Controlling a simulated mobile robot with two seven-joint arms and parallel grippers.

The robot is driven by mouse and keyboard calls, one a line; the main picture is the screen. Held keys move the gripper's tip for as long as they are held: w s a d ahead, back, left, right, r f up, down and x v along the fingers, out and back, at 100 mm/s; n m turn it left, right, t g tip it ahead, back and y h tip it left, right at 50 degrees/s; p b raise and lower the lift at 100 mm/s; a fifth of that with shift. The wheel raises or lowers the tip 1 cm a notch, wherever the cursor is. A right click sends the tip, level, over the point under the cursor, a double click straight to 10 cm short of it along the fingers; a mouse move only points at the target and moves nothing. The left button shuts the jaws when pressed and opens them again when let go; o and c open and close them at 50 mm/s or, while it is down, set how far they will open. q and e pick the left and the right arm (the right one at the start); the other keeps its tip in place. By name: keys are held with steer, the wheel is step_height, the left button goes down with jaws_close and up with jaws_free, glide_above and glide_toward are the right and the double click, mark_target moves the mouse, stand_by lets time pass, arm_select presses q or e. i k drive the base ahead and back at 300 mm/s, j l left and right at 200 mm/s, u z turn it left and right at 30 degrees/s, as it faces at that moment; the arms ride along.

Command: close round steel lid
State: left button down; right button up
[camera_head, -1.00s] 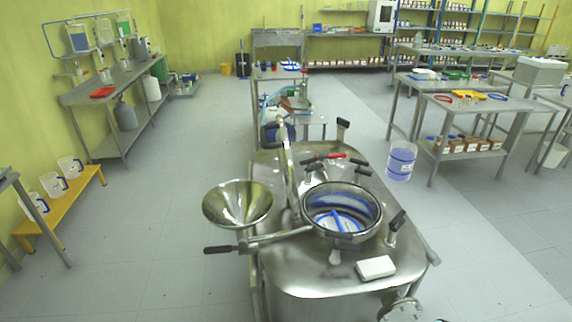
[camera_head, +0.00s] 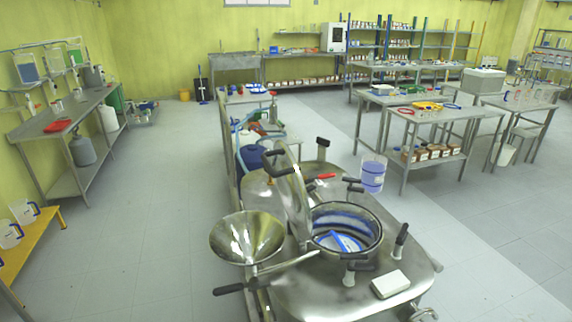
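The round steel lid (camera_head: 297,205) stands raised, nearly edge-on to me, at the left side of the open round port (camera_head: 348,212) on the steel reactor top. The port's rim is uncovered, with a blue and white thing (camera_head: 340,241) visible inside. Several black-handled clamps stand around the port, one (camera_head: 401,238) at its right. A long bar with a black handle (camera_head: 229,289) runs from the left toward the front of the port. Neither of my grippers is in view.
A steel funnel (camera_head: 246,237) stands left of the port. A small white box (camera_head: 390,284) lies on the reactor top at front right. A translucent bucket (camera_head: 373,174) with bluish contents is behind it. Floor is free on both sides; a wall bench (camera_head: 75,130) stands left.

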mark_target(291, 186)
steer(key=i+j+z, duration=0.1)
steer(key=j+z, duration=0.85)
steer(key=j, duration=0.25)
steer(key=i+l, duration=0.1)
steer(key=l, duration=0.2)
steer(key=i+l, duration=0.1)
steer(key=l, duration=0.15)
